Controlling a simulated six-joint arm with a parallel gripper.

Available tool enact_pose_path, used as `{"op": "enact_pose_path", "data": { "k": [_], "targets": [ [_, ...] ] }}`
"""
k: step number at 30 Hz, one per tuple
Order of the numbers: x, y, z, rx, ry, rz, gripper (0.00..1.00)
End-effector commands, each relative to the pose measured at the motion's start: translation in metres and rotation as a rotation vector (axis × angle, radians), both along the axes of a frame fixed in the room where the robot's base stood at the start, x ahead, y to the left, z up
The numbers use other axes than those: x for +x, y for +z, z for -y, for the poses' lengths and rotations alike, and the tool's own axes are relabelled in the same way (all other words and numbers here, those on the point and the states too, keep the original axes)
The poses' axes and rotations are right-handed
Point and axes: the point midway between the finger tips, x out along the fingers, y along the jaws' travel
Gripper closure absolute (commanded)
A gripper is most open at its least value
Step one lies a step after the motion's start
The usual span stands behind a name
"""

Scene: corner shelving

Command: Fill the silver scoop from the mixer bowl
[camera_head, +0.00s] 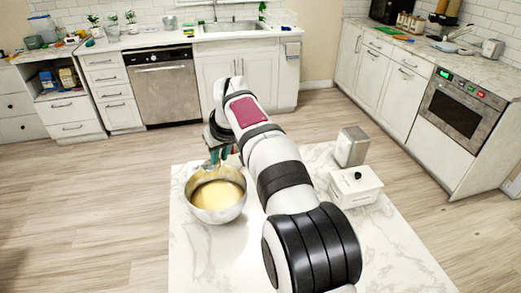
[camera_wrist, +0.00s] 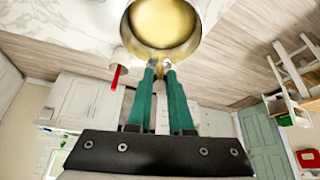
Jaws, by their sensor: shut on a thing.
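The mixer bowl (camera_head: 233,211) is a round silver bowl with pale yellow contents, standing on the marble table left of my arm. My gripper (camera_head: 219,160) is at the bowl's far rim, its green fingers pointing down. In the wrist view, the bowl with its yellow contents (camera_wrist: 165,22) fills the top middle, just beyond my fingertips (camera_wrist: 160,68). My gripper is shut on a small metal piece between the fingertips, which fits the silver scoop's handle. The scoop's cup cannot be made out clearly, and I cannot tell whether it holds anything.
A white lidded box (camera_head: 356,187) and a grey metal canister (camera_head: 352,146) stand on the table, right of my arm. The marble tabletop (camera_head: 195,262) is clear in front of the bowl. Cabinets, a dishwasher (camera_head: 160,88) and an oven (camera_head: 461,112) line the walls beyond the floor.

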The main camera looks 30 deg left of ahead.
Motion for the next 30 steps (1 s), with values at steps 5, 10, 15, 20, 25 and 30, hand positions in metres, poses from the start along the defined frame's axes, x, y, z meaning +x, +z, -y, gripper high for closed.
{"op": "enact_pose_path", "data": {
  "k": [5, 10, 15, 20, 25, 30],
  "targets": [
    [-0.001, 0.0, -0.002, 0.001, 0.003, 0.001, 1.0],
    [-0.001, 0.0, 0.0, 0.002, 0.001, 0.001, 1.0],
    [-0.001, -0.011, 0.0, 0.0, 0.0, 0.0, 1.0],
    [-0.001, -0.024, 0.0, 0.0, 0.0, 0.001, 1.0],
    [-0.001, -0.039, 0.0, 0.001, 0.0, 0.0, 1.0],
    [-0.001, -0.053, 0.0, 0.0, 0.0, 0.0, 1.0]
  ]
}}
